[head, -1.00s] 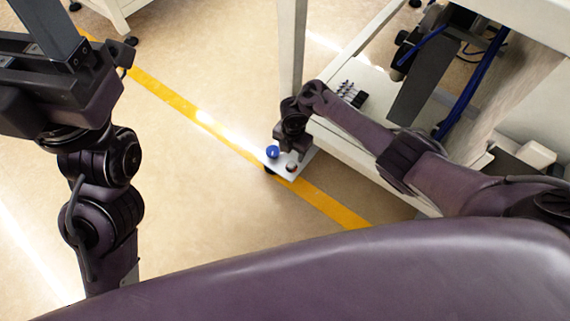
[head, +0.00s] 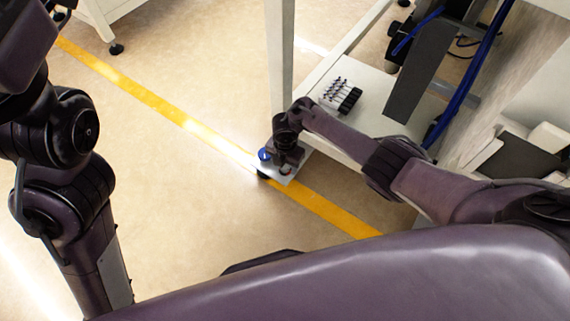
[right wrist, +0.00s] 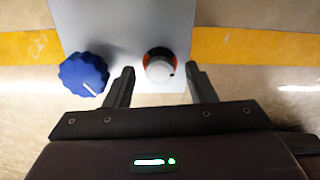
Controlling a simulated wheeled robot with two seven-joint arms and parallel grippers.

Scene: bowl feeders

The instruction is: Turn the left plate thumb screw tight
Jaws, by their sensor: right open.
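A light grey plate (right wrist: 125,20) with two knobs juts out at the corner of the machine frame; it also shows in the head view (head: 286,180). A blue scalloped knob (right wrist: 83,74) with a white mark sits on the left in the right wrist view, and in the head view (head: 264,155). A round knob (right wrist: 160,68) with a whitish top, dark mark and orange-red ring sits to its right. My right gripper (right wrist: 160,78) is open, its fingers apart on either side of the round knob, not visibly closed on it. Which knob is the thumb screw is not clear.
A rack of small dark-and-white parts (head: 341,96) stands on the white shelf behind my right arm. A white frame post (head: 281,60) rises near the plate. Yellow tape (head: 150,98) crosses the open floor to the left.

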